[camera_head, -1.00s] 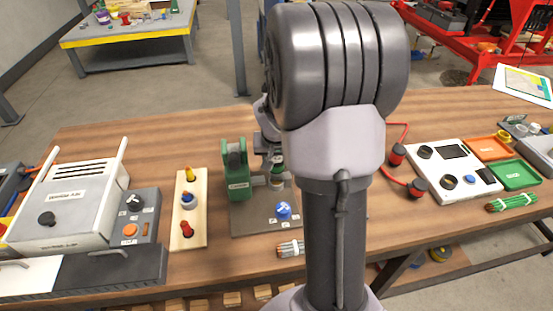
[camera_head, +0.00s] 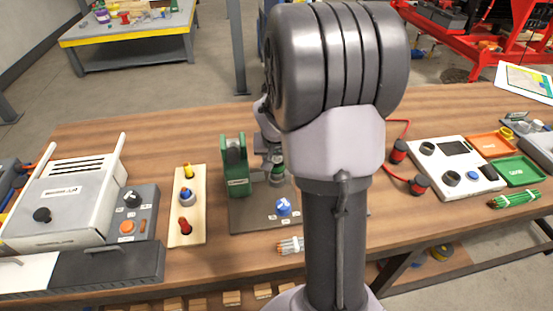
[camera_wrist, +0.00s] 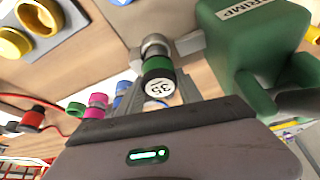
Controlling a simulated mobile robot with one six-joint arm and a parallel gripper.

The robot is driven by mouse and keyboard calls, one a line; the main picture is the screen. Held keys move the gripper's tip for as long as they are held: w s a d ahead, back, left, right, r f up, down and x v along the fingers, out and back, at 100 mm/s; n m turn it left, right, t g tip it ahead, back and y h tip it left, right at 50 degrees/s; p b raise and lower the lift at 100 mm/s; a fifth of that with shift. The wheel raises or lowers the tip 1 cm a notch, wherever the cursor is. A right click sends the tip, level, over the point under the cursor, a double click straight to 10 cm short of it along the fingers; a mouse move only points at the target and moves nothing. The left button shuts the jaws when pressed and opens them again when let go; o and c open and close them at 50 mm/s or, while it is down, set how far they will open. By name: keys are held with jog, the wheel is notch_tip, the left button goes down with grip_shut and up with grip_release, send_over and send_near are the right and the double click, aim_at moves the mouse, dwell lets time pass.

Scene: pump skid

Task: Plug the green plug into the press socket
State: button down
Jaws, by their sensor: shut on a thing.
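The green press (camera_head: 236,168) stands on a grey plate on the bench. In the wrist view its green body (camera_wrist: 245,50), with a label ending in "RIMP", is at the upper right. A metallic round socket (camera_wrist: 154,45) sits at its left side. The green plug (camera_wrist: 158,68) has a green band, a dark body and a pale end marked 35. My gripper (camera_wrist: 160,92) is shut on it. The plug's far end meets or overlaps the socket; I cannot tell how deep it sits. In the head view the plug (camera_head: 277,172) shows small beside the press, and my arm hides part of the area.
A blue knob (camera_head: 283,207) is on the press plate in front. A wooden board with coloured plugs (camera_head: 187,205) lies left of it. A wire bundle (camera_head: 290,245) lies in front. A red cable with dark ends (camera_head: 398,152) and a white panel (camera_head: 452,170) are at right.

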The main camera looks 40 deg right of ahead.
jog(key=shift+f+b, duration=0.8)
jog(key=shift+f, duration=0.05)
jog(key=c, duration=0.7)
grip_release()
jog(key=p+v, duration=0.7)
jog(key=v, duration=1)
jog(key=shift+r, duration=0.15)
jog(key=shift+s+a, duration=0.15)
